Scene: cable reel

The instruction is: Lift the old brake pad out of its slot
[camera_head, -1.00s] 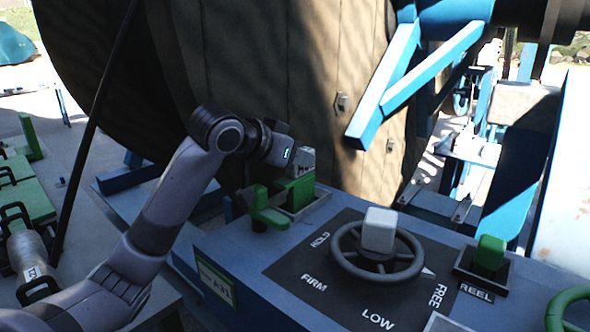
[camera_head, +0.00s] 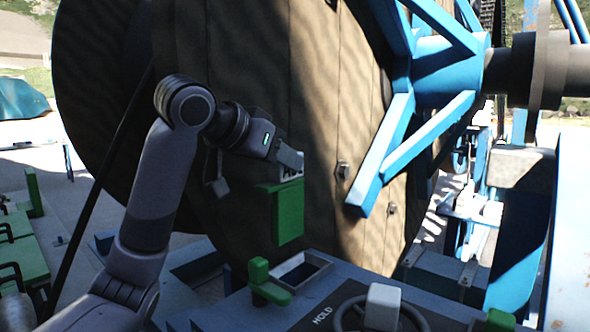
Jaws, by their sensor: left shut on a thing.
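The old brake pad is a green block (camera_head: 289,212) with a pale lettered top edge, partly covered by the gripper. My left gripper (camera_head: 288,166) is shut on its top. The pad hangs upright in the air, clear above its slot. The slot (camera_head: 300,270) is a rectangular metal-rimmed opening in the blue console, and it looks empty. A green lever (camera_head: 262,279) stands just left of the slot. My right gripper is not in view.
The large wooden cable reel (camera_head: 340,120) stands close behind the pad. A handwheel (camera_head: 380,308) with a pale hub is at the bottom, right of the slot. Blue steel struts (camera_head: 405,150) are at the right. Green cases (camera_head: 14,228) lie at far left.

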